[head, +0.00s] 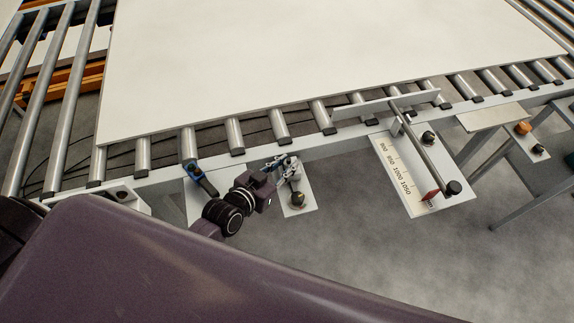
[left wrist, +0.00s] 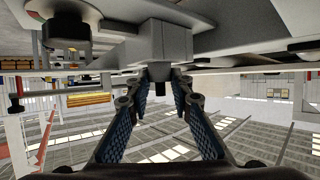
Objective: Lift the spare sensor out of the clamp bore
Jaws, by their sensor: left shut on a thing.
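My left gripper (head: 280,164) is at a small bracket plate (head: 310,185) on the near edge of the conveyor. In the left wrist view its blue-padded fingers (left wrist: 166,80) close in from both sides on a dark stub, the spare sensor (left wrist: 159,73), just below a grey clamp block (left wrist: 165,42). The gripper is shut on it. The fingers and glare hide most of the sensor and bore in the head view, so I cannot tell how deep it sits. My right gripper is not in view.
A large white board (head: 320,60) lies on the rollers behind. A dark lever with a blue part (head: 200,178) stands left of the gripper. A scale plate (head: 400,180) with a rod and knobs is to the right. Grey floor is clear in front.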

